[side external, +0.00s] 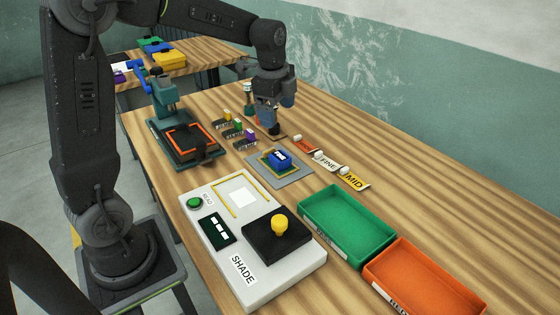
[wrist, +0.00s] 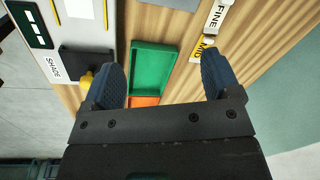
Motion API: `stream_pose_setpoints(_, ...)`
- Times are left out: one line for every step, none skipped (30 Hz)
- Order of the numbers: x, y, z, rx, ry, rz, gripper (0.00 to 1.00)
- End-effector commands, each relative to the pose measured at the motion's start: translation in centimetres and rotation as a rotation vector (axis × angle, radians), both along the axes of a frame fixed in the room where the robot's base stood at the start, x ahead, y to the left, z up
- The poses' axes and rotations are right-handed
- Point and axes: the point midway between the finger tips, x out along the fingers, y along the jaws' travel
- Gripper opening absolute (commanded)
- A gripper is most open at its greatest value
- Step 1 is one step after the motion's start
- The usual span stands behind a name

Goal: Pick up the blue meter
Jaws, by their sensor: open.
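The blue meter (side external: 280,158) is a small blue block with a white label on its face. It rests on a yellow-edged patch on a grey mat (side external: 293,178) in the middle of the table. My gripper (side external: 268,122) is above the table, behind and slightly left of the meter in the side view, apart from it. In the wrist view my gripper (wrist: 161,75) has its two dark blue fingers spread wide with nothing held between them. The meter does not show in the wrist view.
A white SHADE panel (side external: 225,265) with a yellow knob (side external: 280,225) stands in front. A green tray (side external: 345,225) and an orange tray (side external: 425,280) are at front right. FINE and MID tags (side external: 352,179) lie right of the mat. A teal press (side external: 180,135) stands left.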

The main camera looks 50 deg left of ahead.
Motion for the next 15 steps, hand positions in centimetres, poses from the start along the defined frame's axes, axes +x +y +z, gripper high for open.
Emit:
stream_pose_setpoints(1.4,1.4,-1.5,0.001,0.035,-0.072,0.83)
stream_pose_setpoints(2.1,2.1,-2.2,0.002,0.05,-0.12,0.83)
stream_pose_setpoints(2.8,2.9,-3.2,0.003,0.068,-0.18,0.83)
stream_pose_setpoints(3.4,3.5,-3.8,0.002,0.08,-0.221,0.83)
stream_pose_setpoints(3.8,4.0,-4.4,0.001,0.092,-0.257,0.83)
stream_pose_setpoints(4.2,4.6,-5.2,-0.002,0.104,-0.3,0.83)
stream_pose_setpoints(4.5,5.0,-5.6,-0.003,0.111,-0.328,0.83)
stream_pose_setpoints(4.8,5.3,-6.0,-0.004,0.117,-0.351,0.83)
stream_pose_setpoints(5.0,5.6,-6.4,-0.005,0.123,-0.377,0.83)
stream_pose_setpoints(5.1,5.8,-6.6,-0.006,0.125,-0.392,0.83)
stream_pose_setpoints(5.2,5.9,-6.9,-0.007,0.128,-0.402,0.83)
stream_pose_setpoints(5.3,6.0,-7.2,-0.008,0.131,-0.412,0.83)
stream_pose_setpoints(5.3,6.1,-7.5,-0.008,0.132,-0.416,0.83)
stream_pose_setpoints(5.3,6.1,-7.8,-0.009,0.133,-0.419,0.83)
stream_pose_setpoints(5.3,6.1,-8.4,-0.009,0.133,-0.419,0.83)
